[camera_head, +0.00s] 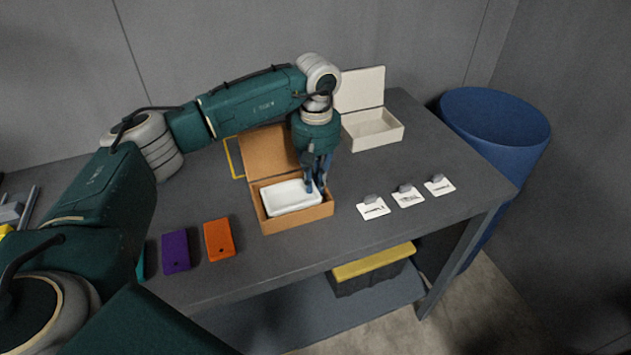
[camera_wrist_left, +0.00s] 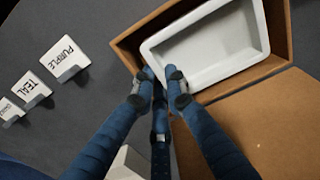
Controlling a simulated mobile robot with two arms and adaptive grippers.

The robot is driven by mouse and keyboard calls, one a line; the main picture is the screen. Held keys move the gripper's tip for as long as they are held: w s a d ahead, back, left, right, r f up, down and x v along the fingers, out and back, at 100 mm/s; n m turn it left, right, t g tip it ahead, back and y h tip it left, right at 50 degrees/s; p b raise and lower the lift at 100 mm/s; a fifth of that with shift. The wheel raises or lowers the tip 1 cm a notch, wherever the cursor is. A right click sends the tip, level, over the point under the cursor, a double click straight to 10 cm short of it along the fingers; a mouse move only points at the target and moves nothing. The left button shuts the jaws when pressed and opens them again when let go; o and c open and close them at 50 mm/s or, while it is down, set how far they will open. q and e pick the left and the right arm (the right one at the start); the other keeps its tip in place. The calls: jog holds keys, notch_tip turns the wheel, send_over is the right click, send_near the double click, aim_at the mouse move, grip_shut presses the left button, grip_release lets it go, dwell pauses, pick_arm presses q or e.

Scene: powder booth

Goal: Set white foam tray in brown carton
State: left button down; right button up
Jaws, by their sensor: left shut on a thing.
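The white foam tray (camera_head: 290,197) sits inside the brown carton (camera_head: 297,221), whose lid stands open at the back. My left gripper (camera_head: 316,188) reaches down into the carton from above and is shut on the tray's right-hand rim. In the left wrist view the fingertips (camera_wrist_left: 166,82) pinch the near wall of the tray (camera_wrist_left: 205,45), which lies between the walls of the carton (camera_wrist_left: 140,38). The tray is empty. Whether its underside touches the carton floor is hidden. My right gripper is not in view.
An open white carton (camera_head: 374,128) stands behind to the right. Label cards (camera_head: 407,196) stand along the right of the table. A purple panel (camera_head: 175,252) and an orange panel (camera_head: 219,240) lie at the front left. A blue bin (camera_head: 494,125) stands beyond the right edge.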

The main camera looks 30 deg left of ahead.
pick_arm(q)
jog(key=shift+f, duration=0.15)
jog(key=c, duration=1.7)
grip_release()
